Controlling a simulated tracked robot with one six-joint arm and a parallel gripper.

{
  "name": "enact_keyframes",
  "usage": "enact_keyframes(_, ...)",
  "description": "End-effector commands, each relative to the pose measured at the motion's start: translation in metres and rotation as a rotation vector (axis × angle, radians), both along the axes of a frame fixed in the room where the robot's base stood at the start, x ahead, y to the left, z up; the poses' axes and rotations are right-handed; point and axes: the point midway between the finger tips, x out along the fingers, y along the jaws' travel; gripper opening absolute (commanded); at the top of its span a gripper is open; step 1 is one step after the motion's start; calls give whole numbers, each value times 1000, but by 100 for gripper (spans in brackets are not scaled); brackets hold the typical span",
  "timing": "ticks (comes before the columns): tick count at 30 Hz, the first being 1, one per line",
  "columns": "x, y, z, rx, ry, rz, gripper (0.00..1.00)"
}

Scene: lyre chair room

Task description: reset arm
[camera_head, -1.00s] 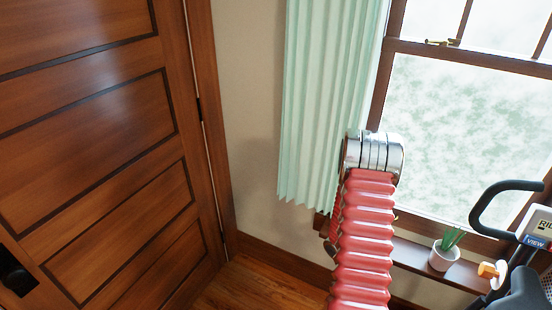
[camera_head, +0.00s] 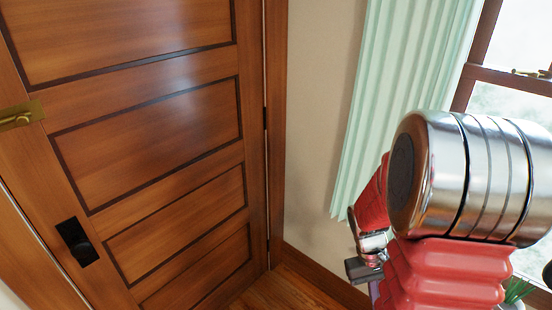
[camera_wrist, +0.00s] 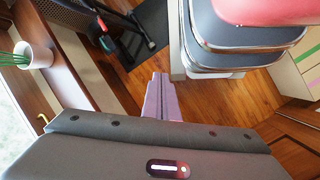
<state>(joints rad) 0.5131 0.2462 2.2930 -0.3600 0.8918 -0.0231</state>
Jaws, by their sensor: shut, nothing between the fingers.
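My arm, with red ribbed sleeves and a silver joint, fills the right side of the head view. Part of my gripper (camera_head: 366,268) shows behind it at the lower left of the joint. In the wrist view, the two narrow fingers of my gripper (camera_wrist: 160,97) are together, with nothing between them. They point over the wooden floor (camera_wrist: 205,100).
A green curtain (camera_head: 400,100) hangs beside the window (camera_head: 500,98). The wrist view shows a potted plant (camera_wrist: 38,54) on the sill and dark equipment (camera_wrist: 130,30) on a mat.

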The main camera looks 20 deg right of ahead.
Motion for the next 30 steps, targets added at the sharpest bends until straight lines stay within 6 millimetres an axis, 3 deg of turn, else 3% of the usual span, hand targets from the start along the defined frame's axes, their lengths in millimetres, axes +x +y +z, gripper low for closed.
enact_keyframes(15, 30, 82, 83, 8, -276, -9, 0)
enact_keyframes(30, 33, 158, 153, 59, -543, 58, 0)
